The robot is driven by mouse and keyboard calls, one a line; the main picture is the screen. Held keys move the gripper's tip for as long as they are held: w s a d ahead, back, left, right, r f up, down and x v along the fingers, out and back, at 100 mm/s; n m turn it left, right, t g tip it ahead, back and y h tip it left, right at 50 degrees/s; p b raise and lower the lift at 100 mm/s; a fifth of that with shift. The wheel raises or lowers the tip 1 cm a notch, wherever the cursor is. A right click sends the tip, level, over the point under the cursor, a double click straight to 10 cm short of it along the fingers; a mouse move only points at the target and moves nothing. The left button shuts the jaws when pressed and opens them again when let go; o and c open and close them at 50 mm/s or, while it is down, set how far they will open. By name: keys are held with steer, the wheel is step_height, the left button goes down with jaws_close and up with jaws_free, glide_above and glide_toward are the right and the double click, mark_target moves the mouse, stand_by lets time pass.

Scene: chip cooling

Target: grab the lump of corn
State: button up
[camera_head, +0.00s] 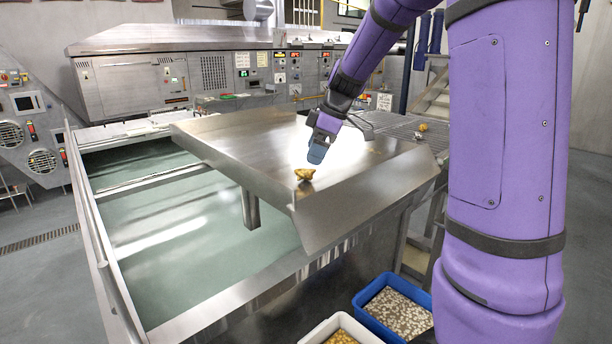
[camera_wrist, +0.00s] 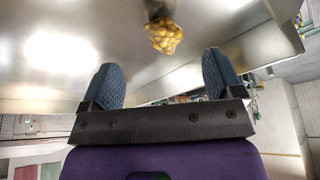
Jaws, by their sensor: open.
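The lump of corn (camera_head: 304,174) is a small yellow clump near the front edge of the raised steel tray (camera_head: 245,150). In the wrist view the lump of corn (camera_wrist: 164,36) lies ahead of the fingers, slightly right of the middle between them. My gripper (camera_head: 317,152) is above the tray, behind and slightly right of the lump in the head view. In the wrist view my gripper (camera_wrist: 162,82) has its two blue ridged fingers wide apart with nothing between them. The fingers do not touch the lump.
A vat of greenish liquid (camera_head: 190,235) lies below and left. A blue bin (camera_head: 362,297) and a white bin (camera_head: 312,338) stand on the floor in front. Another small lump (camera_head: 422,128) sits on the grating at right.

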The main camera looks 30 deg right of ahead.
mark_target(307, 168)
steer(key=shift+x, duration=2.95)
steer(key=shift+s+a, duration=0.1)
steer(key=shift+a, duration=0.05)
steer(key=c, duration=1)
